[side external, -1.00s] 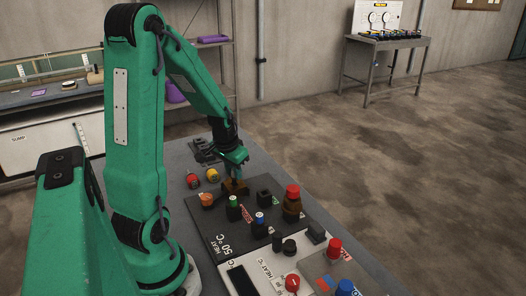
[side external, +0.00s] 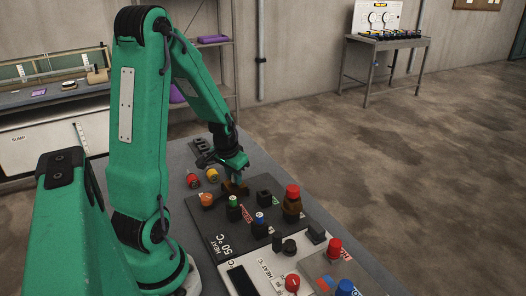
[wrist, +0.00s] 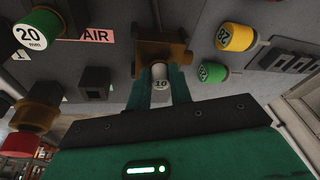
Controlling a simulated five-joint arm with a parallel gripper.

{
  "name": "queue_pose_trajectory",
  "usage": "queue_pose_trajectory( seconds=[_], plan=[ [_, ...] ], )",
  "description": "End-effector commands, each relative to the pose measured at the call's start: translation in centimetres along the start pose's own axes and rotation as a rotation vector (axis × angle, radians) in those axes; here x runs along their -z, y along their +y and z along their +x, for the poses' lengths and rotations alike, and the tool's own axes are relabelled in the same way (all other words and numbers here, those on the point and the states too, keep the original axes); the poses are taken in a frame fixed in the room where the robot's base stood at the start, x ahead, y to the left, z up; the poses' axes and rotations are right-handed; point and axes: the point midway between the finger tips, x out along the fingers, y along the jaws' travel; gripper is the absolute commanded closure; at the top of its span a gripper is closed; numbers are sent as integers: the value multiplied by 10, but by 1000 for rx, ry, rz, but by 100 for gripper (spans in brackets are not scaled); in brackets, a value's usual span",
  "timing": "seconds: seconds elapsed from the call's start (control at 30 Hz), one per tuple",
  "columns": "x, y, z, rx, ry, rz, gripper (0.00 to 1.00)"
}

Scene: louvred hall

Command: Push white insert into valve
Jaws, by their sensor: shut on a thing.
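The white insert (wrist: 160,76), marked 10, is between the two fingers of my gripper (wrist: 162,88) in the wrist view. My gripper is shut on it. The brass-brown valve (wrist: 163,50) is directly beyond the insert, in line with it. The wrist view does not show clearly whether the insert is inside the valve's opening or only against it. In the side view the valve (side external: 236,189) stands on the dark panel, with my gripper (side external: 236,172) just above it. The insert is hard to make out there.
A yellow cap (wrist: 235,37) and green cap (wrist: 213,72) lie right of the valve in the wrist view. A black square block (wrist: 95,84) is to its left. A red-topped brown fitting (side external: 292,204) stands to the right in the side view.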

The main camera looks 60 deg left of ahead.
Motion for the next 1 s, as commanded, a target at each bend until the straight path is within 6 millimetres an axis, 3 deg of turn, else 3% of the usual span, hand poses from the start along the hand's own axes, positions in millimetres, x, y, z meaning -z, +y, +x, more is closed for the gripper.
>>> queue_pose_trajectory(
  seconds=[0.13,0.17,0.3,0.67,1.0],
  plan=[
    [0,0,0,0,1,0,100],
    [0,0,0,0,1,0,77],
    [0,0,0,0,1,0,54],
    [1,0,-3,0,1,0,54],
    [4,-1,-28,1,3,0,54]
  ],
)
